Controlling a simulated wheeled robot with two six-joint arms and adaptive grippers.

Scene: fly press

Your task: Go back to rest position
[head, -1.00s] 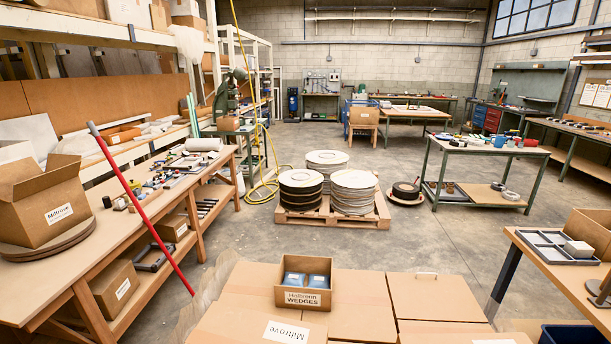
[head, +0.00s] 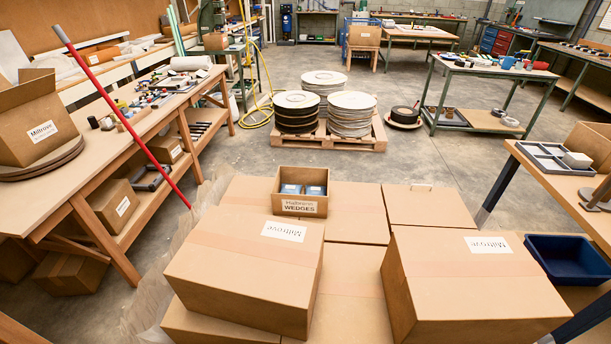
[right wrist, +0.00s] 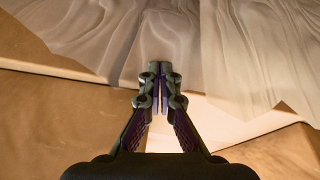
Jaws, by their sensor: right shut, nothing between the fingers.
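My right gripper (right wrist: 160,75) shows in the right wrist view with its fingers shut and nothing between them. Sheer crumpled plastic film (right wrist: 230,45) and brown cardboard (right wrist: 40,110) lie beyond and around it. Neither gripper shows in the head view, so the left gripper is hidden. Below the head camera are stacked cardboard boxes, among them a left Miltrove box (head: 245,275) and a right Miltrove box (head: 470,290). A small open box labelled WEDGES (head: 300,207), with blue packs inside, stands behind them.
A workbench (head: 60,195) with tools runs along the left, with a red pole (head: 120,115) leaning by it. A pallet (head: 330,140) of round stacks stands ahead. A bench with a grey tray (head: 555,160) and a blue bin (head: 565,258) are at right. Open floor (head: 420,160) lies beyond the boxes.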

